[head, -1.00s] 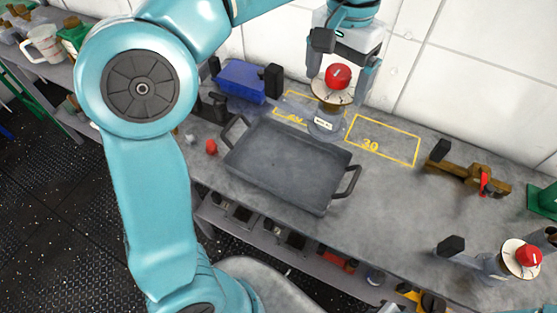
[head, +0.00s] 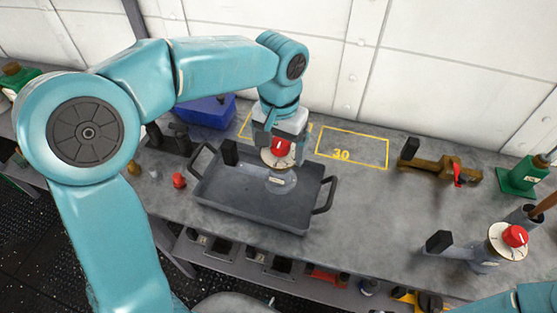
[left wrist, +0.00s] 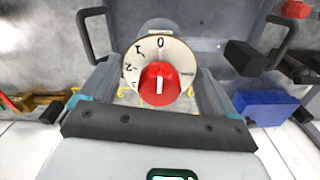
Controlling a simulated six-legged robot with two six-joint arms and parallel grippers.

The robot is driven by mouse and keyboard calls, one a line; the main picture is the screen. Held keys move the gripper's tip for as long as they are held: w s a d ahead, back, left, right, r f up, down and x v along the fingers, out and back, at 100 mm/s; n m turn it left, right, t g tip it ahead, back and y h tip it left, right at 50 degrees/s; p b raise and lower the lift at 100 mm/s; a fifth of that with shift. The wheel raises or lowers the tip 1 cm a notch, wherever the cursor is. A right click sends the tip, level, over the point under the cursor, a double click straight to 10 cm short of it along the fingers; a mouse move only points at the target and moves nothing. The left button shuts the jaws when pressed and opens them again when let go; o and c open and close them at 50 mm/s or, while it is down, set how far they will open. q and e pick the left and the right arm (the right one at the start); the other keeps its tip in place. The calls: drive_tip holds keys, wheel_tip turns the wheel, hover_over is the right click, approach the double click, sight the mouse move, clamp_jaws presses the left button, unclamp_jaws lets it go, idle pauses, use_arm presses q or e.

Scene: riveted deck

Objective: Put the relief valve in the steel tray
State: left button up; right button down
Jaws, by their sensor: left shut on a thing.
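The relief valve (head: 281,180) has a grey body, a pale numbered dial and a red knob. It is upright, over the floor of the steel tray (head: 225,203) inside its walls. I cannot tell whether its base touches the floor. My left gripper (head: 281,148) is shut on it from above, on either side of the dial. In the left wrist view the valve's dial (left wrist: 155,62) is between my fingers, with the tray (left wrist: 215,22) beyond. The tray is a dark grey pan with two handles. My right gripper is out of view.
A similar red-knobbed valve (head: 497,243) stands at the right. A brown fitting with a red lever (head: 443,168) and a green thing (head: 522,177) are behind it. A blue box (head: 205,110) and a red knob (head: 178,180) are near the tray's left. The yellow-outlined area marked 30 (head: 352,147) is clear.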

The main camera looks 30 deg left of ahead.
sight(279, 161)
use_arm(q)
drive_tip(key=shift+a+f, duration=0.1)
drive_tip(key=shift+f, duration=0.25)
wheel_tip(279, 161, down, 4)
drive_tip(key=shift+r, duration=0.2)
drive_tip(key=shift+f, duration=0.25)
drive_tip(key=shift+s, duration=0.1)
